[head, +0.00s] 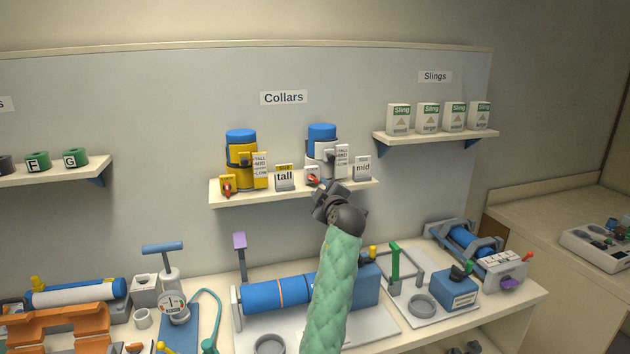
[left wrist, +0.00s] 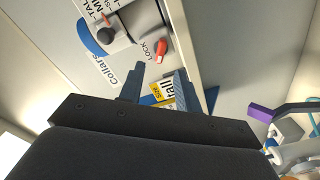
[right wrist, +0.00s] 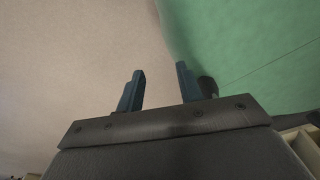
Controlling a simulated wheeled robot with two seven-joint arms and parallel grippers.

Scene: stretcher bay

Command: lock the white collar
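The white collar (head: 323,158) stands with its blue cylinder on the Collars shelf, and it also shows in the left wrist view (left wrist: 143,18). A red lock lever (left wrist: 161,50) sits on its small white block beside the word LOCK. My left gripper (head: 318,187) is at the shelf front, just before this block. Its fingers are open and empty in the left wrist view (left wrist: 158,84), with the red lever beyond the tips, apart from them. My right gripper (right wrist: 160,82) is open and empty; it is not seen in the head view.
The yellow collar (head: 241,155) stands left on the same shelf (head: 260,197). A tall card (head: 284,178) and a mid card (head: 362,168) flank the white collar. Below, the bench holds a blue roller (head: 265,295), a purple-topped post (head: 240,243) and a green-handled frame (head: 395,262).

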